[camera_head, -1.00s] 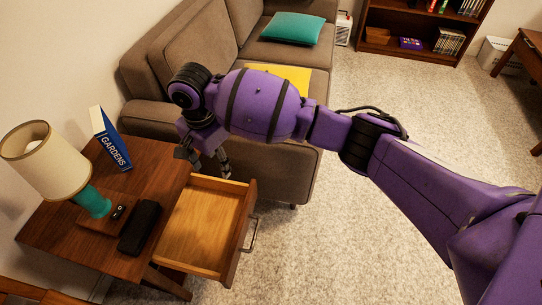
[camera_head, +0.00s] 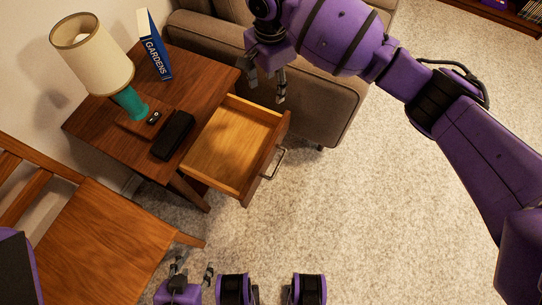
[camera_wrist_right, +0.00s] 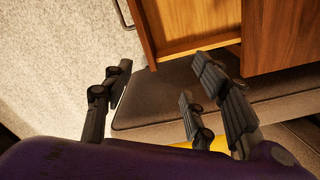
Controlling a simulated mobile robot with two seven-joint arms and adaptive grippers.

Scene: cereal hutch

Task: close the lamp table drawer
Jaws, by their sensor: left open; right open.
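The lamp table (camera_head: 205,80) is wooden, and its drawer (camera_head: 235,145) is pulled well out, looking empty inside. The drawer's front carries a metal handle (camera_head: 275,163). My right gripper (camera_head: 267,88) is open and empty, above the drawer's far side by the sofa. In the right wrist view its spread fingers (camera_wrist_right: 160,82) lie below the drawer's corner (camera_wrist_right: 190,22) in the picture, with the handle (camera_wrist_right: 122,14) at the top; I cannot tell whether they touch the drawer. My left gripper (camera_head: 191,268) is open and empty at the bottom edge, away from the drawer.
A lamp (camera_head: 128,100), a blue book (camera_head: 154,45) and a black case (camera_head: 173,135) are on the table. A brown sofa (camera_head: 335,110) stands close behind the drawer. A wooden chair (camera_head: 95,240) is at lower left. Carpet (camera_head: 370,220) in front of the drawer is clear.

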